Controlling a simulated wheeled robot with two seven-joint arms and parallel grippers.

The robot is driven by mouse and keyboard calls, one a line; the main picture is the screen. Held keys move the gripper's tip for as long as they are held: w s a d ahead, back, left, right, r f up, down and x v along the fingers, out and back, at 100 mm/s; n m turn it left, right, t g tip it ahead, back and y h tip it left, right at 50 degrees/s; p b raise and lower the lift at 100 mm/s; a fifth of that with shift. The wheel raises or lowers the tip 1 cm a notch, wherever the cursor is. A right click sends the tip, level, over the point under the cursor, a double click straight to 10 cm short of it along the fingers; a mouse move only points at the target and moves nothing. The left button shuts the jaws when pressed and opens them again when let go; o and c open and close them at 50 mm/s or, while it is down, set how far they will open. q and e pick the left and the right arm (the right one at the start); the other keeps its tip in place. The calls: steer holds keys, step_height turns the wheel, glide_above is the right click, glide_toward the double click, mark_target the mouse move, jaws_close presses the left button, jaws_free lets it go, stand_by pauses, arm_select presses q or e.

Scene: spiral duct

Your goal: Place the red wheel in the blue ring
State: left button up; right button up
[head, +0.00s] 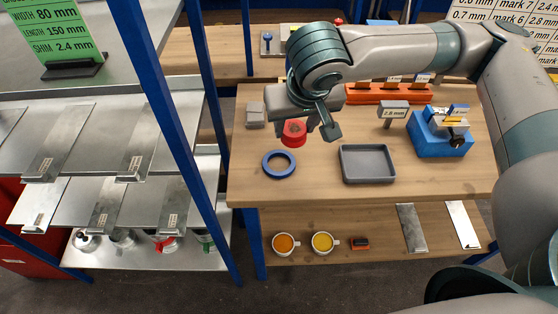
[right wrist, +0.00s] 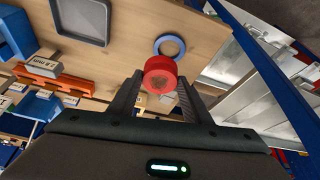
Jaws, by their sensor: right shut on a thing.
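The red wheel (head: 294,132) is between the fingers of my right gripper (head: 318,130), above the wooden table. In the right wrist view the red wheel (right wrist: 160,76) sits between the two fingertips of the right gripper (right wrist: 158,95), which is shut on it. The blue ring (head: 279,164) lies flat on the table near its front left edge, just in front of the wheel in the head view. It also shows beyond the wheel in the right wrist view (right wrist: 169,46) and looks empty. My left gripper is not in view.
A grey tray (head: 367,163) lies right of the ring. A blue block fixture (head: 440,134) and a small sign (head: 394,112) stand farther right. A grey block (head: 255,115) is at the left edge. A blue shelf post (head: 170,120) rises left of the table.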

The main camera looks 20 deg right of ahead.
mark_target(297, 143)
steer(key=shift+s+a+f+p, duration=0.15)
steer(key=shift+s+f+p, duration=0.35)
steer(key=shift+s+f, duration=0.1)
steer(key=shift+s+f+p, duration=0.5)
steer(key=shift+s+f, duration=0.05)
steer(key=shift+s+d+f+p, duration=0.6)
steer(key=shift+s+d, duration=0.1)
steer(key=shift+s, duration=0.1)
steer(key=shift+s+d+f+p, duration=0.45)
steer(key=shift+s+d+f, duration=0.2)
steer(key=shift+s, duration=0.1)
steer(key=w+a+f+b, duration=0.1)
steer(key=w+f, duration=0.1)
steer(key=w, duration=0.1)
steer(key=w+a+f+b, duration=0.1)
steer(key=w+f, duration=0.1)
steer(key=w, duration=0.2)
steer(key=w+a+f+b, duration=0.2)
steer(key=w+f, duration=0.1)
steer(key=w, duration=0.1)
